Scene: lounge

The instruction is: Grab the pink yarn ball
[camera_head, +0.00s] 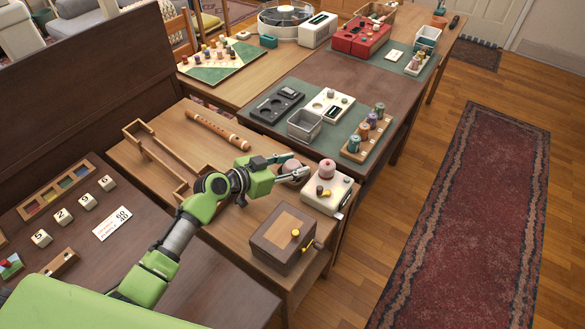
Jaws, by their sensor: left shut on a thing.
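A dull pink round ball (293,175), which looks like the pink yarn ball, sits at the right side of the wooden table. My left gripper (290,164) reaches in from the left and is shut on it, with the fingers covering part of the ball. I cannot tell whether the ball still touches the tabletop. My right gripper is not in view.
A brown wooden box (275,245) with a crank stands in front of the gripper. A wooden flute (218,130) and an open wooden frame (150,165) lie behind and left. A tray of thread spools (350,150) is on the farther table.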

